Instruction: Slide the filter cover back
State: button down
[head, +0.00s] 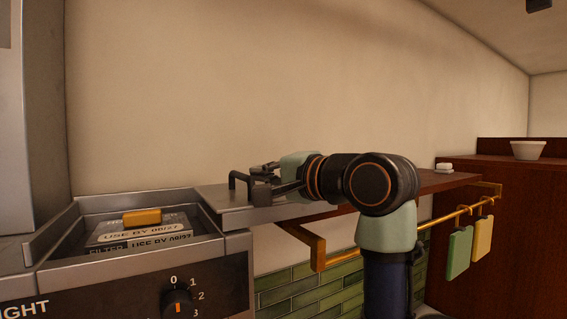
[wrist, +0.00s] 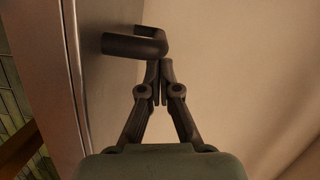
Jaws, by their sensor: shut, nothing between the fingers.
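The filter cover is a flat grey metal plate (head: 222,196) with a black bar handle (head: 234,177) on top. It lies to the right of the open filter recess (head: 72,238), leaving the recess uncovered. My gripper (head: 258,183) is shut and empty, just right of the handle in the head view. In the wrist view the closed fingertips (wrist: 160,68) sit close beside the bent end of the dark handle (wrist: 135,46), with the grey cover (wrist: 95,75) to their left. I cannot tell whether the fingers touch the handle.
A filter with date labels (head: 140,233) and a yellow tab (head: 142,216) sits in the recess. A dial (head: 177,303) is on the front panel. A brown shelf (head: 440,183) holds a small white item (head: 444,168). Cloths (head: 459,252) hang from a brass rail (head: 400,228).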

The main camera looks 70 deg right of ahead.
jog(key=shift+w+a+f, duration=0.1)
jog(key=shift+w+a, duration=0.2)
jog(key=shift+a, duration=0.05)
jog(key=w+a, duration=0.4)
jog(key=a, duration=0.1)
jog(key=w+a, duration=0.5)
jog(key=w+a+p, duration=0.1)
jog(key=w+a, duration=0.3)
jog(key=a, duration=0.2)
jog(key=shift+w+a, duration=0.1)
jog(key=shift+w, duration=0.2)
jog(key=shift+w+a, duration=0.4)
jog(key=shift+a, duration=0.05)
